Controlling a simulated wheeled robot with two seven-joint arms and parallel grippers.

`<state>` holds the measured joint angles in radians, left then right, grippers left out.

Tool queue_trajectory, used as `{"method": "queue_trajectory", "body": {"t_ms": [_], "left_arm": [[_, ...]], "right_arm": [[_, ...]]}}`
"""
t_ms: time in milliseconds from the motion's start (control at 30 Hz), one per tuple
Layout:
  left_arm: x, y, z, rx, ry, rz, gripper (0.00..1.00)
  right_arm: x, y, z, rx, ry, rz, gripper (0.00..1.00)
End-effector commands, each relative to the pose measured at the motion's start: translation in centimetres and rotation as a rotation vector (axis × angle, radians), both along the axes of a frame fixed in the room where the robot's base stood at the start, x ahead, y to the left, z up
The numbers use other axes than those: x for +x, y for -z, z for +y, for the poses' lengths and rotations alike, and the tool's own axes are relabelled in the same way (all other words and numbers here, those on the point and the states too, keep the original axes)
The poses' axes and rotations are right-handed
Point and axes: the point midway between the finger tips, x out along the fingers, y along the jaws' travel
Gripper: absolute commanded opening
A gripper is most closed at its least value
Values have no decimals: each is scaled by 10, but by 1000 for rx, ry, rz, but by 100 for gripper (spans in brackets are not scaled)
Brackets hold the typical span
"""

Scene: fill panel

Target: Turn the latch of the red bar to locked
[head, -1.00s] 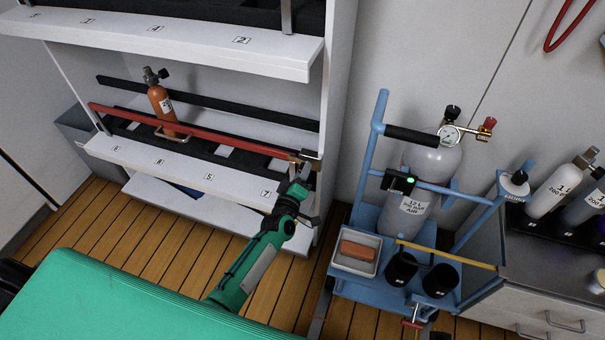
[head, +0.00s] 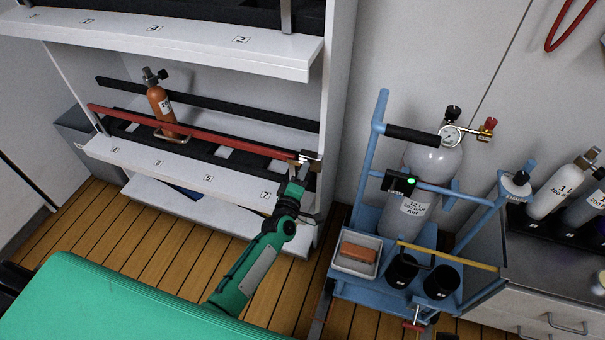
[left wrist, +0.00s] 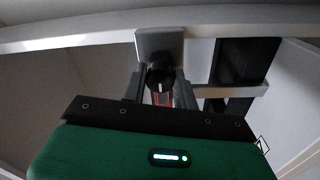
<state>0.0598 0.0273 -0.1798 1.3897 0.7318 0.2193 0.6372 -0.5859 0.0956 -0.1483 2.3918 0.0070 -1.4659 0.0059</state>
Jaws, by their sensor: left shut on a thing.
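The red bar (head: 200,133) runs across the front of the lower shelf, from the left end to the right post. The latch (head: 311,157) is at the bar's right end, small and partly hidden by my gripper. My left gripper (head: 299,176) is at this latch and shut on it. In the left wrist view a dark knob with a pale mark (left wrist: 160,77) sits between my two fingers (left wrist: 160,92), in front of a grey plate (left wrist: 160,42). A bit of red shows below the knob. I cannot tell the latch's exact angle. My right gripper is not in view.
An orange cylinder (head: 160,101) stands behind the red bar on the numbered shelf (head: 150,158). An upper shelf (head: 180,42) overhangs it. A blue trolley (head: 372,165) with a grey cylinder (head: 432,165) stands to the right. Wooden floor lies clear before the shelf.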

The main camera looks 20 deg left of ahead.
Motion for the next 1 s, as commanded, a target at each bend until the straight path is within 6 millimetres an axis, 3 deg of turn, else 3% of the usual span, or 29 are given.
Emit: {"method": "queue_trajectory", "body": {"t_ms": [67,100,200,633,1000], "left_arm": [[-1,2,1,-1,-2,3,6],[-1,2,1,-1,-2,3,31],[-1,2,1,0,-1,3,50],[-10,1,1,1,0,1,50],[-77,5,3,1,0,4,50]], "right_arm": [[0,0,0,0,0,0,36],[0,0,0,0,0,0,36],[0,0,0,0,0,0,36],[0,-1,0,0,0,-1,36],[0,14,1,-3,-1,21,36]]}}
